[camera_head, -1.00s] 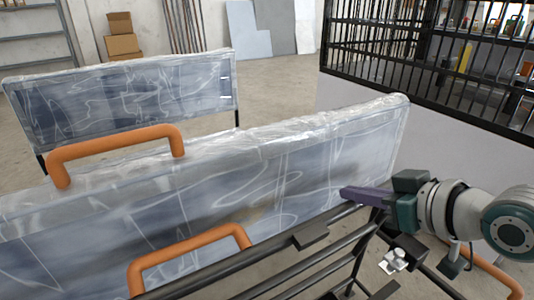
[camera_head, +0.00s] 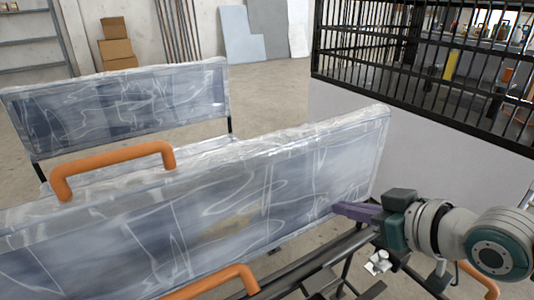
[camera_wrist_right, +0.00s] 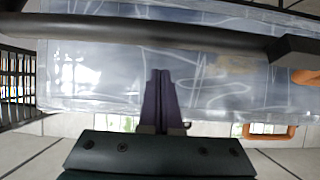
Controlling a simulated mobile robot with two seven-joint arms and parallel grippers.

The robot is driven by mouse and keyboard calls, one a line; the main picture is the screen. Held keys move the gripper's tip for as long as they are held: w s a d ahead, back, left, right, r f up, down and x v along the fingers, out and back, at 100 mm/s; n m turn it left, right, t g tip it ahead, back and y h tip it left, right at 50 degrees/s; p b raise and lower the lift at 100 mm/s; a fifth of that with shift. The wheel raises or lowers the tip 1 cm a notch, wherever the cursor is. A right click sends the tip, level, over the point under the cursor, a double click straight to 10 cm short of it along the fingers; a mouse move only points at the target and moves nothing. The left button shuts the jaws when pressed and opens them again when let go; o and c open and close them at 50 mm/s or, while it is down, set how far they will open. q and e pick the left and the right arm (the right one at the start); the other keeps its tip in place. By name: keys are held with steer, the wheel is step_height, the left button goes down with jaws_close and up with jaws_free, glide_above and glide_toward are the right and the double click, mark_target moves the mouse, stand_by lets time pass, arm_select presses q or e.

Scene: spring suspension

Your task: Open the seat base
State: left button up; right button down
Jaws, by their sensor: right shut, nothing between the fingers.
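The seat base appears to be the long plastic-wrapped grey panel (camera_head: 290,180) across the middle of the head view, tilted with its broad face toward me. It also shows in the right wrist view (camera_wrist_right: 110,70). My right gripper (camera_head: 340,210) is shut and empty, its purple fingers at the panel's lower right edge. In the right wrist view the closed fingertips (camera_wrist_right: 160,75) overlap the panel; I cannot tell whether they touch it. The dark tube frame (camera_head: 310,262) runs below the panel. My left gripper is not in view.
A second wrapped seat (camera_head: 120,105) stands behind. Orange handles rise between the seats (camera_head: 112,158) and at the front (camera_head: 215,282). A dark bar (camera_wrist_right: 150,30) crosses the right wrist view. A white wall with black bars (camera_head: 420,130) stands right. Bare floor (camera_head: 275,85) lies behind.

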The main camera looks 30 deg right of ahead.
steer(key=a+f+p+v, duration=0.1)
steer(key=p+v, duration=0.2)
steer(key=v, duration=0.7)
steer(key=s+a+r+n+g+p, duration=0.1)
steer(key=s+a+r+g+p, duration=0.15)
steer(key=a+r+p, duration=0.35)
steer(key=s+a+r+g+p, duration=0.1)
steer(key=a+r+g+p, duration=0.2)
steer(key=r+p, duration=0.35)
steer(key=s+a+r+g+p, duration=0.1)
steer(key=s+r+g+p, duration=0.1)
steer(key=s+r+p, duration=0.4)
steer(key=s+a+r+g+p, duration=0.1)
steer(key=r+p, duration=0.3)
steer(key=r, duration=0.4)
arm_select(q)
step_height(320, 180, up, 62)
steer(key=p, duration=3.6)
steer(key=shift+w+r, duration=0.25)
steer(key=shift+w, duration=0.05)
arm_select(e)
step_height(320, 180, up, 35)
steer(key=shift+h, duration=0.3)
